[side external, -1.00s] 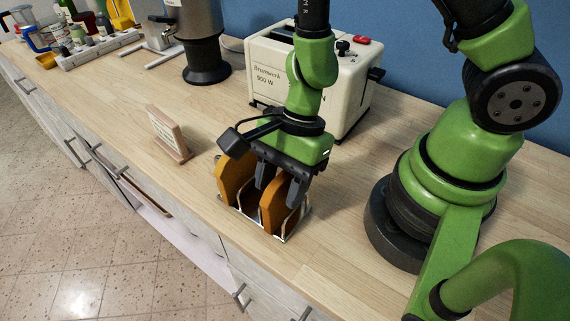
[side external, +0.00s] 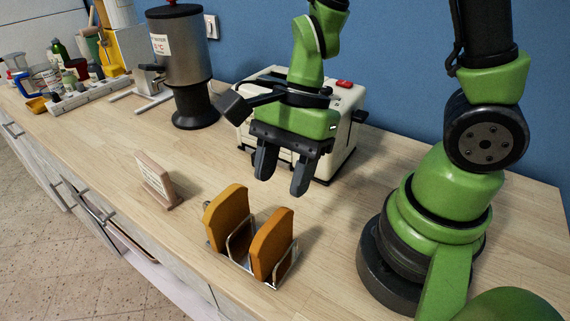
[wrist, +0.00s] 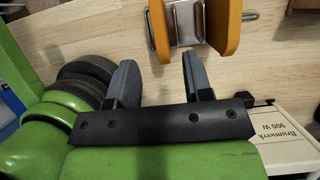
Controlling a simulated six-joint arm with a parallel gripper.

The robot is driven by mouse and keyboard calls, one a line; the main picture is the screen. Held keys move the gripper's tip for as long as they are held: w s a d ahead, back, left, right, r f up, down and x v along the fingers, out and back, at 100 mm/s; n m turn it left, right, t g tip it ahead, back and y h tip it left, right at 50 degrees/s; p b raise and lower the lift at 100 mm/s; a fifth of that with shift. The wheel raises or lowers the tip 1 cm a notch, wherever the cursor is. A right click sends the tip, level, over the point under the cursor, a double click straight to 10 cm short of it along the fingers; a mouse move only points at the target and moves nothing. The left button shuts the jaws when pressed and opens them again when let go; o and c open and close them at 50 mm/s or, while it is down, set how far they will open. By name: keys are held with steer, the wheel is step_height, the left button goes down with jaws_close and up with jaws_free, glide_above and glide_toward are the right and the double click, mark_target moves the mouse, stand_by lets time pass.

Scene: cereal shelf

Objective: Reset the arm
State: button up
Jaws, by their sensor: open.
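My gripper (side external: 282,176) is open and empty, raised above the counter in front of the toaster. It also shows in the wrist view (wrist: 158,82) with its two fingers apart and nothing between them. A wire toast rack (side external: 241,243) stands on the counter below and in front of my gripper. It holds two upright brown toast slices, a left slice (side external: 226,217) and a right slice (side external: 271,244). In the wrist view the rack (wrist: 185,22) lies beyond the fingertips, apart from them.
A cream toaster (side external: 345,140) stands behind my gripper, partly hidden. A small wooden sign (side external: 157,180) stands left of the rack. A steel urn (side external: 183,65) and a tray of bottles and jars (side external: 88,95) are farther left. The counter (side external: 330,235) right of the rack is clear.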

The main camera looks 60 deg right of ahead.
steer(key=shift+d+r, duration=0.15)
steer(key=shift+r, duration=0.15)
steer(key=shift+r, duration=0.25)
steer(key=s+d+r+n+t+h, duration=0.1)
steer(key=s+d+r+n+t, duration=0.1)
steer(key=r+n, duration=0.5)
steer(key=s+d+r+n+t+h, duration=0.1)
steer(key=s+d+r+n+t, duration=0.2)
steer(key=r+n+t, duration=0.2)
step_height(320, 180, up, 2)
steer(key=shift+d+r+n+h, duration=0.15)
steer(key=shift+d+n+h, duration=0.2)
steer(key=shift+n, duration=0.65)
